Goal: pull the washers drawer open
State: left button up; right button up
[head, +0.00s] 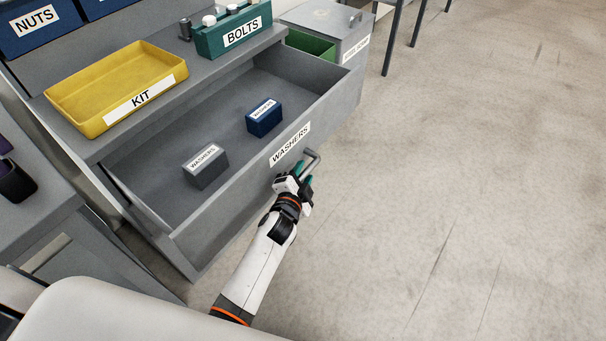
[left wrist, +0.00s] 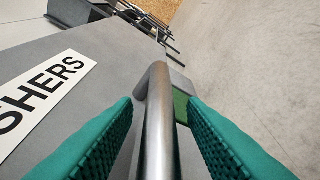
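The grey washers drawer (head: 232,205) stands pulled well out from the bench, with a white WASHERS label (head: 290,145) on its front. My left gripper (head: 304,177) is at the handle. Its two green fingers lie on either side of the bar, with a visible gap on each side, so it is open around the bar. My right gripper is in neither view.
Inside the drawer are a grey WASHERS box (head: 206,168) and a blue box (head: 264,118). A yellow KIT tray (head: 165,78) and a green BOLTS rack (head: 215,42) stand on the bench top. A grey bin (head: 345,35) is beyond.

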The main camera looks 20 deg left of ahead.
pick_arm(q)
jog(key=shift+s, duration=0.1)
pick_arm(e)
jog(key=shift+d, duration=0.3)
pick_arm(q)
jog(key=shift+s, duration=0.3)
jog(key=v, duration=1.1)
jog(key=shift+r, duration=0.15)
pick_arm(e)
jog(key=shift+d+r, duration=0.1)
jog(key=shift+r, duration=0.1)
